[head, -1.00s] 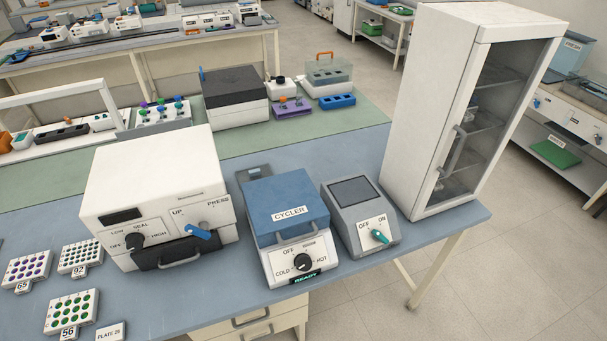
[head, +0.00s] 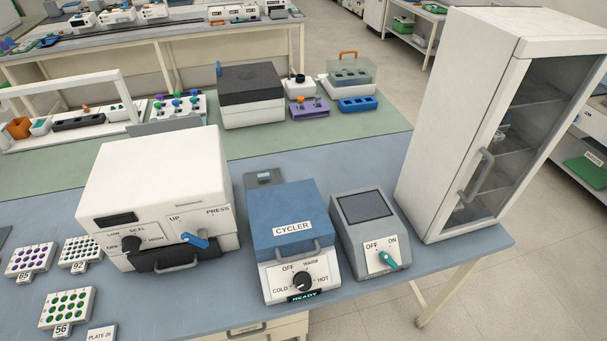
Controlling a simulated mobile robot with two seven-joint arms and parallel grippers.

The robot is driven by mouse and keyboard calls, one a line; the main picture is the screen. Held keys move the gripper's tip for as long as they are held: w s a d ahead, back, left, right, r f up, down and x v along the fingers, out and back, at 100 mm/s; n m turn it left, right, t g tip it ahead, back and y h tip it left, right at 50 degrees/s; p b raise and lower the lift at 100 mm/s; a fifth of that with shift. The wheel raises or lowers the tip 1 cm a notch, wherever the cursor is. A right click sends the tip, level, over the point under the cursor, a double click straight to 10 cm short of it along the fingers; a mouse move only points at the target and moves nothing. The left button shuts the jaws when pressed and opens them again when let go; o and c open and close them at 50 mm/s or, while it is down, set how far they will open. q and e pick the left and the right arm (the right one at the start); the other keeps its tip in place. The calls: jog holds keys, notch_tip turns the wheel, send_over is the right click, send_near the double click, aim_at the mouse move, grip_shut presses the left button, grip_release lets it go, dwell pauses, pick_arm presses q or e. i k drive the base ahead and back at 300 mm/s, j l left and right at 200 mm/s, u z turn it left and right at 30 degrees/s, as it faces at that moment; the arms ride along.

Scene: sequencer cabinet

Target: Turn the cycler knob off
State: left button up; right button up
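The blue and white cycler (head: 284,205) stands near the front edge of the bench with its blue lid down. Its round black knob (head: 303,281) is on the white front panel, among the labels COLD, OFF, WARM and HOT. The knob's pointer is too small to tell which label it faces. A small display (head: 304,295) below the knob reads READY. Neither of my grippers is in view.
A white sealer (head: 155,190) with a black knob and blue lever stands left of the cycler. A grey box (head: 365,220) with a teal OFF/ON switch stands close on the right. A tall glass-door cabinet (head: 430,130) is farther right. Well plates (head: 68,307) lie at front left.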

aim_at(302, 281)
jog(key=j+z, duration=0.25)
jog(key=j, duration=0.3)
jog(key=i+j+z, duration=0.1)
jog(key=j+z, duration=0.15)
jog(key=j, duration=0.35)
jog(key=k, duration=0.6)
jog(key=i, duration=0.6)
